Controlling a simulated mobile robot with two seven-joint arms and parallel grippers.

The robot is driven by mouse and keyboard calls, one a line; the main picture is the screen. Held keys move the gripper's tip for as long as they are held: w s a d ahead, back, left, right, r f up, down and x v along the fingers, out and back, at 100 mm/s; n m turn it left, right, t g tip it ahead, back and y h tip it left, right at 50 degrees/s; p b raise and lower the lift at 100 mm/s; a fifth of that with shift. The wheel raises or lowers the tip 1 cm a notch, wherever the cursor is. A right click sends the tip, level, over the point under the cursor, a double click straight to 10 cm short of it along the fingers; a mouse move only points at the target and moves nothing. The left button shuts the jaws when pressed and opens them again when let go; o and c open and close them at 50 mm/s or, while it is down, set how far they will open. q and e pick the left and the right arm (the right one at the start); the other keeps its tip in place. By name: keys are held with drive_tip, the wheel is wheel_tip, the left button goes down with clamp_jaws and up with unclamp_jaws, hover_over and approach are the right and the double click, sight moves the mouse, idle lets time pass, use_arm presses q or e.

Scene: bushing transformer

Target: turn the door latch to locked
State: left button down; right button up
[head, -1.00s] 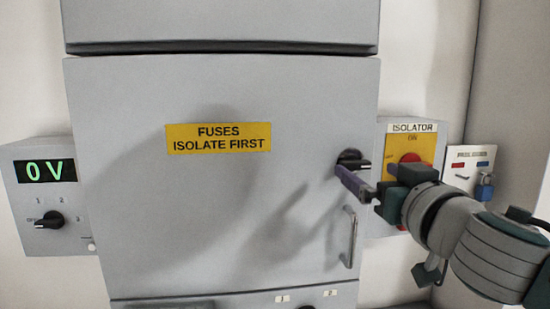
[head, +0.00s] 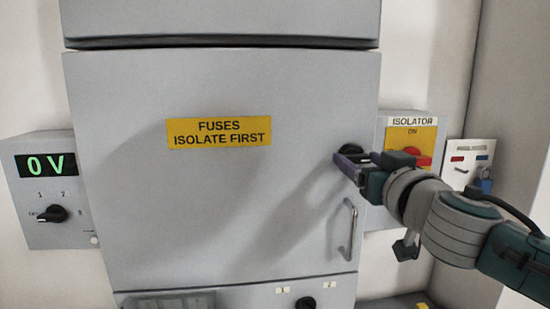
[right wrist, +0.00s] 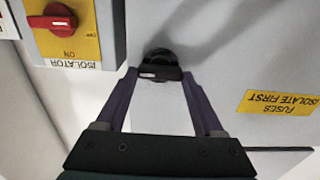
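The door latch is a black knob with a white mark, on the right side of the grey fuse door. It shows in the head view (head: 352,149), partly hidden by my gripper, and in the right wrist view (right wrist: 160,72). My right gripper (head: 345,164) is at the latch. In the right wrist view its two purple fingers (right wrist: 160,76) stand apart, one at each end of the latch bar. Whether the fingertips touch the bar is not clear. My left gripper is not in view.
The isolator box (head: 425,133) with its red knob is right of the door, close to my right arm. A vertical door handle (head: 348,230) is below the latch. A voltage panel (head: 45,190) reads 0 V at left. A padlock board (head: 468,160) is at far right.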

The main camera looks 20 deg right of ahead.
drive_tip(key=c, duration=0.8)
drive_tip(key=shift+n, duration=0.5)
drive_tip(key=n+b, duration=0.1)
drive_tip(key=n, duration=0.1)
drive_tip(key=shift+n, duration=0.4)
drive_tip(key=n, duration=0.4)
drive_tip(key=shift+a+f+n, duration=0.1)
drive_tip(key=shift+n, duration=0.2)
drive_tip(key=n, duration=0.6)
drive_tip(key=shift+f+n, duration=0.1)
drive_tip(key=shift+n, duration=1.9)
